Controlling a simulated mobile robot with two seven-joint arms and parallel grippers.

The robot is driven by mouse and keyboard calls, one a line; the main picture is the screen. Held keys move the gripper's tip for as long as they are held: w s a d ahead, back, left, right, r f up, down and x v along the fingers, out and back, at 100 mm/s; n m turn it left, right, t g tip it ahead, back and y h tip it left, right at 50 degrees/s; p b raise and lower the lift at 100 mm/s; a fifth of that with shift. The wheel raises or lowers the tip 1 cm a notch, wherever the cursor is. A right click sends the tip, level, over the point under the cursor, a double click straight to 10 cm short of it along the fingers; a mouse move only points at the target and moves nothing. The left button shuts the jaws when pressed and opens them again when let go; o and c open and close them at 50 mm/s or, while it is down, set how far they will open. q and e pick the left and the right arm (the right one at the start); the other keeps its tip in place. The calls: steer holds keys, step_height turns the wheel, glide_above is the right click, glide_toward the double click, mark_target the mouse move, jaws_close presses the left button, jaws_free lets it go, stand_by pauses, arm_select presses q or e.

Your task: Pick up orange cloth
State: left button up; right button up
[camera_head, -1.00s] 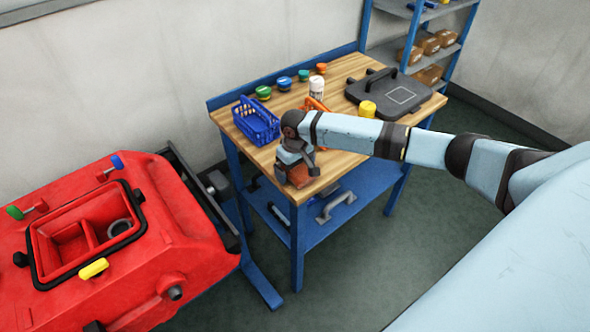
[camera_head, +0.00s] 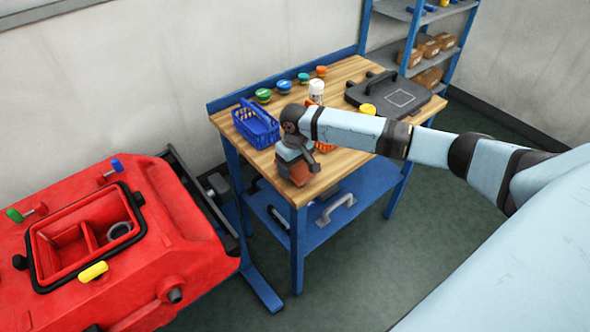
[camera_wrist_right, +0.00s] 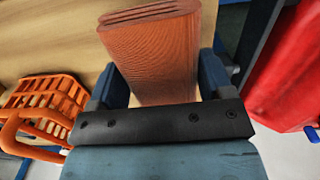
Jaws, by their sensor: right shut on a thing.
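The orange cloth (camera_wrist_right: 155,60) is a folded, brownish-orange block with fine ribs. In the right wrist view it stands between the two fingers of my right gripper (camera_wrist_right: 160,84), which is shut on it. In the head view the cloth (camera_head: 299,173) shows below my right gripper (camera_head: 296,158), at the near edge of the wooden table top (camera_head: 355,165). I cannot tell for sure whether the cloth touches the table. My left gripper is not in view.
An orange basket (camera_wrist_right: 42,105) is beside the gripper, partly hidden by my arm in the head view. A blue basket (camera_head: 256,125), coloured caps, a white bottle (camera_head: 316,90) and a dark case (camera_head: 395,93) stand behind. A red scrubber tank (camera_head: 160,220) is at left.

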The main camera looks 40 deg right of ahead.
step_height(320, 180, up, 18)
steer(key=shift+f, duration=0.25)
